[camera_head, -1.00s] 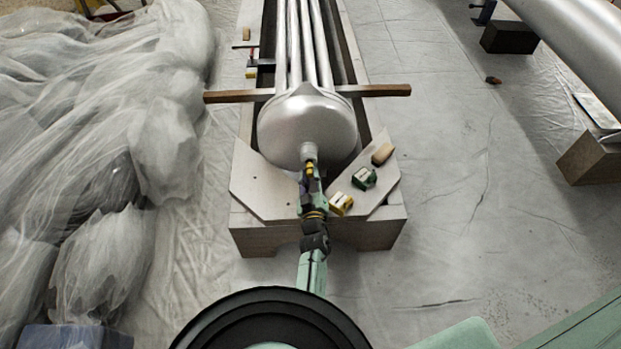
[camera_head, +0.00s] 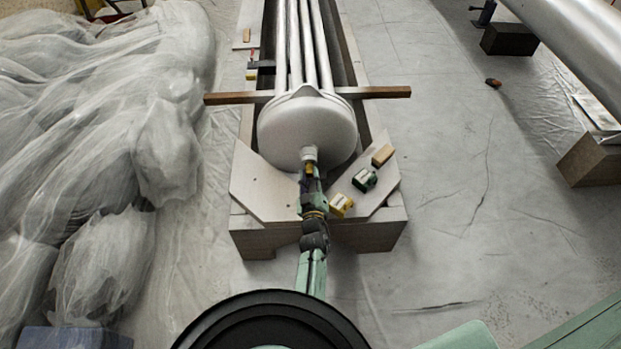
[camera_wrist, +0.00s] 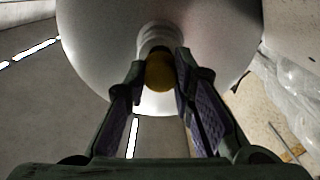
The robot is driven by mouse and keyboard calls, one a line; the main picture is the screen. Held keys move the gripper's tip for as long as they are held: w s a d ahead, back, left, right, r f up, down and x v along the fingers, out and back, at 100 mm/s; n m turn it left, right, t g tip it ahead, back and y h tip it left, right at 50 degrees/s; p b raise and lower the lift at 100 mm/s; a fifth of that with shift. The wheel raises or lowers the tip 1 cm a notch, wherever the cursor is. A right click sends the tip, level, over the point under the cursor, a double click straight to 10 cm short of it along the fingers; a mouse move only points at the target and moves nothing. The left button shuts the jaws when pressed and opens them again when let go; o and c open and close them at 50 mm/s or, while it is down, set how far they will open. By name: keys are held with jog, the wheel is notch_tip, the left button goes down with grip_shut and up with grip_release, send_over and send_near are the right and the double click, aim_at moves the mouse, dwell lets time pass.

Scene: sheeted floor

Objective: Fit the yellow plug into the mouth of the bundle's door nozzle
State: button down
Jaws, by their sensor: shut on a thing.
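The yellow plug (camera_wrist: 160,72) is between the two fingertips of my gripper (camera_wrist: 157,75), which is shut on it. In the wrist view the plug lies right in front of the nozzle (camera_wrist: 158,36), a pale ringed stub on the rounded door of the bundle (camera_wrist: 215,45). Plug and nozzle overlap in this view, and I cannot tell how far the plug is inside the mouth. In the head view my gripper (camera_head: 310,174) points at the nozzle (camera_head: 309,153), with a bit of yellow between them. The silver bundle (camera_head: 305,125) rests in a long crate.
The crate (camera_head: 262,238) has angled boards at its front. A wooden bar (camera_head: 375,91) crosses the crate. Crumpled sheeting (camera_head: 100,150) fills the left; the right floor is mostly clear.

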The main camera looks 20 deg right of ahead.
jog(key=shift+x, duration=0.85)
jog(key=c, duration=1.3)
grip_release()
